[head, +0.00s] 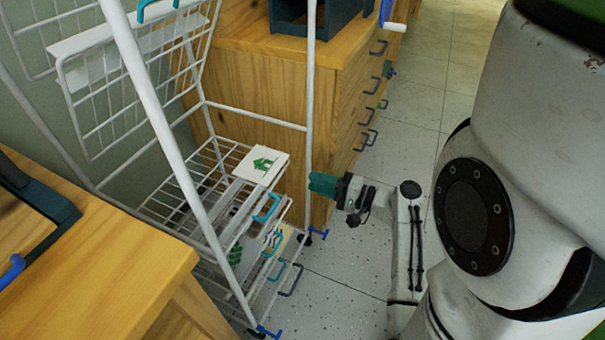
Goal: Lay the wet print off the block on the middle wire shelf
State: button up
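A white sheet with a green house print (262,166) lies face up on the uppermost lowered wire shelf (190,188) of a white rack, near its front right edge. The shelf has a teal handle (267,207) at its front. My gripper (312,184), with teal fingers, is just right of the sheet, outside the rack and apart from the sheet. The fingers look empty, but their gap cannot be made out from here. I cannot see a printing block.
Lower wire shelves hold other prints, one with blue and yellow marks (273,239). Upper wire shelves (103,91) are tilted up. White rack posts (165,135) stand in front. A wooden drawer cabinet (262,90) is behind; a wooden table (95,260) is at left. Speckled floor (335,262) is clear.

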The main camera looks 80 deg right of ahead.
jog(key=w+a+f+n+g+y, duration=0.3)
jog(key=w+a+f+n+y, duration=0.1)
jog(key=a, duration=0.4)
jog(key=w+a+f+n+g+y, duration=0.3)
jog(key=a+f+n+g+y, duration=0.15)
jog(key=a, duration=0.25)
jog(key=s+a+n+g+h, duration=0.4)
jog(key=a+n+g, duration=0.5)
jog(key=a+n, duration=0.2)
jog(key=shift+a+r+n+h, duration=0.35)
jog(key=shift+a, duration=0.15)
jog(key=shift+s, duration=0.1)
